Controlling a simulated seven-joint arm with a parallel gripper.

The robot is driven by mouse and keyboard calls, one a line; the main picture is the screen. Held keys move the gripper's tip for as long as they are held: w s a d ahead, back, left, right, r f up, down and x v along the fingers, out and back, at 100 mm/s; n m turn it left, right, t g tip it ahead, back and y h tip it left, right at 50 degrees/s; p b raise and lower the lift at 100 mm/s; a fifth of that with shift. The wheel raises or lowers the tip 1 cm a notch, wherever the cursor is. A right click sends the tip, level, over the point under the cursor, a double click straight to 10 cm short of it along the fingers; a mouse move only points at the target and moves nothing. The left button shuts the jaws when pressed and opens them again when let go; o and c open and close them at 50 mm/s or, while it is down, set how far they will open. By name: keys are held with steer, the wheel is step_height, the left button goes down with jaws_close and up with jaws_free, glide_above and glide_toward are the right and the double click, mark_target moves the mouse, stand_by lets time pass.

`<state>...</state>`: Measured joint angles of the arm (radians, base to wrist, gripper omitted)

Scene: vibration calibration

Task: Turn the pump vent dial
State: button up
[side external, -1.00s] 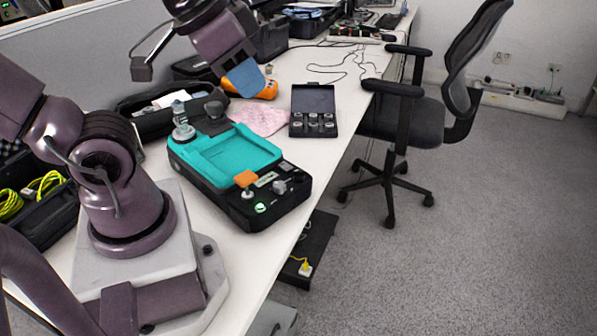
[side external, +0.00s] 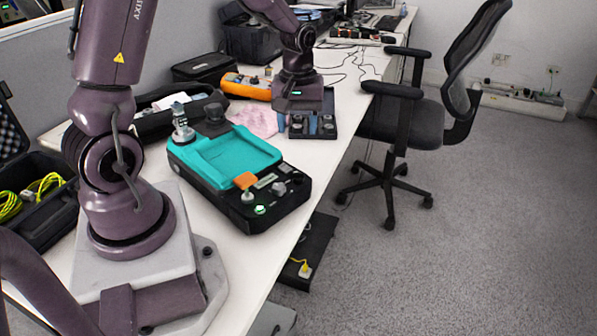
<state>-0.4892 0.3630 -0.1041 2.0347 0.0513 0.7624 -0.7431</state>
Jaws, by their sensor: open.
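The black pump unit (side external: 232,200) with a teal tray top (side external: 232,160) sits on the white table. Its front panel carries an orange-topped lever (side external: 245,183), a small grey knob (side external: 279,188) and a lit green button (side external: 260,210). I cannot tell for certain which part is the vent dial. My gripper (side external: 308,128) is open, pointing down over the black case (side external: 327,137) behind and right of the pump, apart from the pump.
A pink cloth (side external: 255,120) lies between pump and case. An orange meter (side external: 245,86) lies behind it. A black pouch (side external: 150,122) is left of the pump. The table's right edge runs close beside pump and case; an office chair (side external: 415,125) stands beyond.

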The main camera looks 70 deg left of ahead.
mark_target(298, 173)
steer(key=shift+n, duration=0.5)
step_height(298, 173, down, 13)
steer(key=shift+w+r, duration=0.1)
steer(key=shift+r, duration=0.05)
steer(key=c, duration=0.9)
